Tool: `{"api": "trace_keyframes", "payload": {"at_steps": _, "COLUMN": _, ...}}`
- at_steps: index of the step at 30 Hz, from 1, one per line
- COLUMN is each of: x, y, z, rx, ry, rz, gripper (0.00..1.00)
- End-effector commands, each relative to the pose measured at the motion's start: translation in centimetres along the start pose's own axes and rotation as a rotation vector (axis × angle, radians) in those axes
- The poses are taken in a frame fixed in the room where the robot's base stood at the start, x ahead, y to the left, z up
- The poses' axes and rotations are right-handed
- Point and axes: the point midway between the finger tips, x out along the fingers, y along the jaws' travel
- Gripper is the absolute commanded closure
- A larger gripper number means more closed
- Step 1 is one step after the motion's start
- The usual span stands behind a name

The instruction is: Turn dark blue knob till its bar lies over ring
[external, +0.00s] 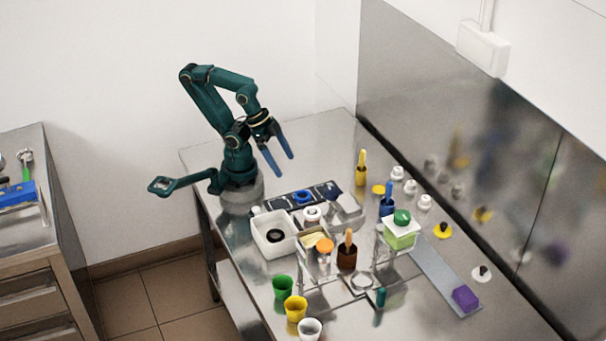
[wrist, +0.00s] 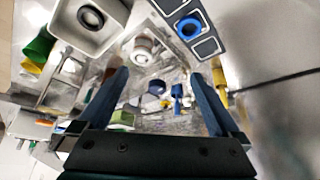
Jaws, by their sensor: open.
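A round blue knob (external: 303,197) sits in the middle of a dark panel with pale-edged sections (external: 280,203), near my arm's base. In the wrist view the knob (wrist: 189,27) is at the top, right of centre, with a greyish middle. Its bar and the ring mark are too small to make out. My gripper (external: 284,167) is open and empty, its blue fingers pointing down, above and apart from the panel. In the wrist view my gripper (wrist: 159,73) has its fingers spread wide, and the knob lies beyond the fingertips.
A white tray with a dark ring (external: 274,236) and a white round piece (external: 312,214) stand close beside the panel. A brown pot (external: 347,257), a blue bottle (external: 387,203) and a yellow bottle (external: 361,172) stand nearby. A metal wall bounds the table at right.

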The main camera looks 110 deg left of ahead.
Motion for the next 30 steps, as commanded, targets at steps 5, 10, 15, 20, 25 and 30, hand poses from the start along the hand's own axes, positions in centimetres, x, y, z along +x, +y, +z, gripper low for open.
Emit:
{"api": "trace_keyframes", "payload": {"at_steps": 5, "x": 0.0, "y": 0.0, "z": 0.2, "rx": 0.067, "ry": -0.009, "rz": 0.0, "gripper": 0.16}}
{"api": "trace_keyframes", "payload": {"at_steps": 10, "x": -1.2, "y": 0.0, "z": -1.1, "rx": 0.326, "ry": -0.01, "rz": 0.001, "gripper": 0.16}}
{"api": "trace_keyframes", "payload": {"at_steps": 15, "x": -2.3, "y": 0.0, "z": -4.1, "rx": 0.679, "ry": -0.065, "rz": 0.022, "gripper": 0.16}}
{"api": "trace_keyframes", "payload": {"at_steps": 20, "x": -2.1, "y": 0.0, "z": -7.4, "rx": 1.011, "ry": -0.141, "rz": 0.077, "gripper": 0.16}}
{"api": "trace_keyframes", "payload": {"at_steps": 25, "x": -0.4, "y": -0.1, "z": -10.5, "rx": 1.299, "ry": -0.216, "rz": 0.164, "gripper": 0.16}}
{"api": "trace_keyframes", "payload": {"at_steps": 30, "x": 2.6, "y": -0.1, "z": -12.6, "rx": 1.495, "ry": -0.283, "rz": 0.265, "gripper": 0.16}}
